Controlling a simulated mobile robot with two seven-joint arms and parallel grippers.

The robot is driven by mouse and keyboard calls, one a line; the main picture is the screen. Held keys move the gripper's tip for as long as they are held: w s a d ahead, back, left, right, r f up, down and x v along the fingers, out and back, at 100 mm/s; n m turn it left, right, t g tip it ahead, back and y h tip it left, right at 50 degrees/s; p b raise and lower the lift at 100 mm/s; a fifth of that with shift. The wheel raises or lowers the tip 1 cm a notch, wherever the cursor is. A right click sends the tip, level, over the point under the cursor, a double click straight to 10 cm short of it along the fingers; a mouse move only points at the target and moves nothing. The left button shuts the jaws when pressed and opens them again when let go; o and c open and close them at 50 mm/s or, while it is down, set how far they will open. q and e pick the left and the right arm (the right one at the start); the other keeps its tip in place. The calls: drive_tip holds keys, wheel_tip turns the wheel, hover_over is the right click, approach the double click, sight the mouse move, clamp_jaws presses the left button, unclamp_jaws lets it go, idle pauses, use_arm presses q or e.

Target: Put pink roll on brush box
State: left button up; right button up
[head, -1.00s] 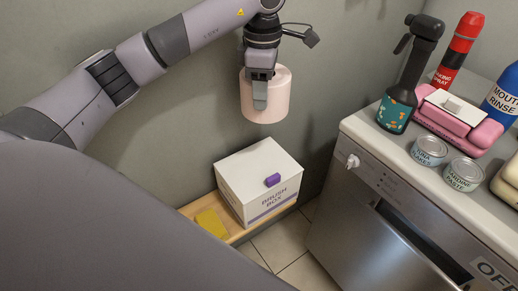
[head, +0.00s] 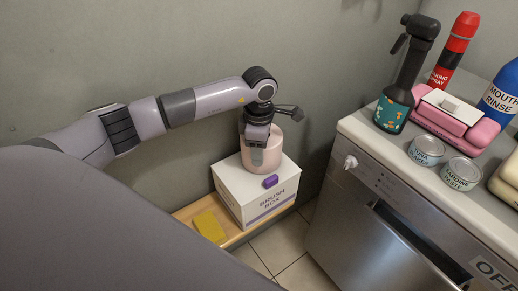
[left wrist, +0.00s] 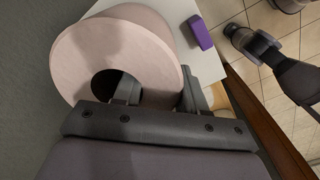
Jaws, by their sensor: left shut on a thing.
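The pink roll (head: 265,152) is upright at the white brush box (head: 260,188), over the back part of its lid. Its lower edge looks to be at the lid, but I cannot tell whether it touches. My left gripper (head: 257,158) is shut on the roll's wall from above. In the left wrist view the roll (left wrist: 110,55) shows its round end and dark core hole, with the gripper's fingers (left wrist: 155,95) at its wall. The box lid (left wrist: 205,62) shows behind it. My right gripper is not seen in the head view.
A purple block (head: 270,181) lies on the box lid near its front edge. The box stands on a low wooden shelf (head: 243,236) beside a yellow sponge-like block (head: 210,226). A counter (head: 365,135) with bottles and cans stands to the right.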

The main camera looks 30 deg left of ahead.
use_arm(q)
drive_tip(key=shift+f, duration=0.2)
drive_tip(key=o, duration=1.1)
drive_tip(key=shift+r, duration=0.1)
drive_tip(key=shift+r, duration=0.3)
wheel_tip(320, 180, up, 12)
drive_tip(key=shift+f, duration=0.15)
